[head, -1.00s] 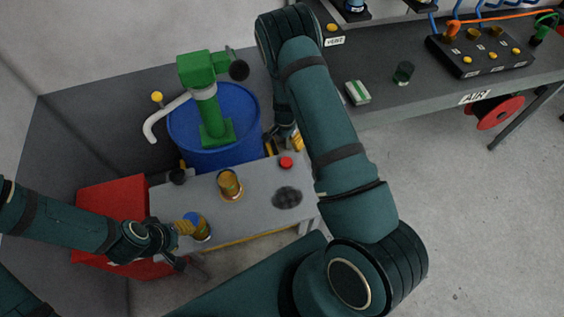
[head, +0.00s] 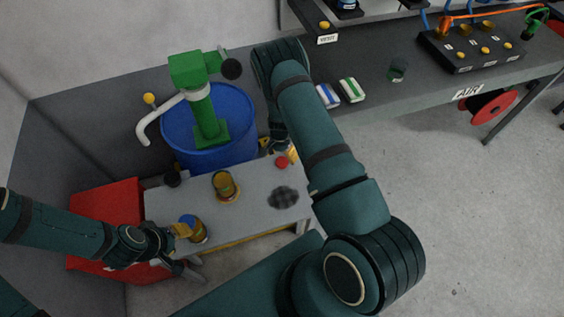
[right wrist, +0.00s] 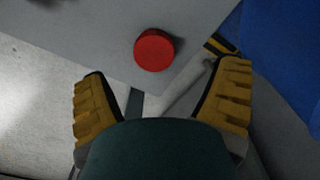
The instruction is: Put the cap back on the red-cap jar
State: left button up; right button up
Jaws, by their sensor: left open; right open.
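The red cap (head: 282,162) lies on the small grey table near its back right edge. It also shows in the right wrist view (right wrist: 154,50), just beyond the fingertips. My right gripper (right wrist: 163,72) is open and empty above the table edge, near the cap; the arm partly hides it in the head view. An amber jar (head: 225,184) with an open-looking top stands mid-table; I cannot tell for sure that it is the red-cap jar. An amber jar with a blue top (head: 192,228) stands at the front. My left gripper (head: 188,250) is open beside it; I cannot tell whether they touch.
A dark checkered round patch (head: 284,197) lies right of the amber jar. A blue drum (head: 240,115) with a green pump (head: 205,105) stands behind the table. A red box (head: 105,205) is at left. A workbench (head: 440,95) is at back right.

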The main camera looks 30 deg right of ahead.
aim_at(282, 161)
jog(key=shift+s+d+f, duration=0.1)
jog(key=shift+s+f, duration=0.05)
jog(key=shift+f, duration=1.2)
jog(key=shift+s+d+f, duration=0.1)
jog(key=shift+s+f, duration=0.05)
jog(key=shift+f, duration=1.15)
jog(key=c, duration=0.9)
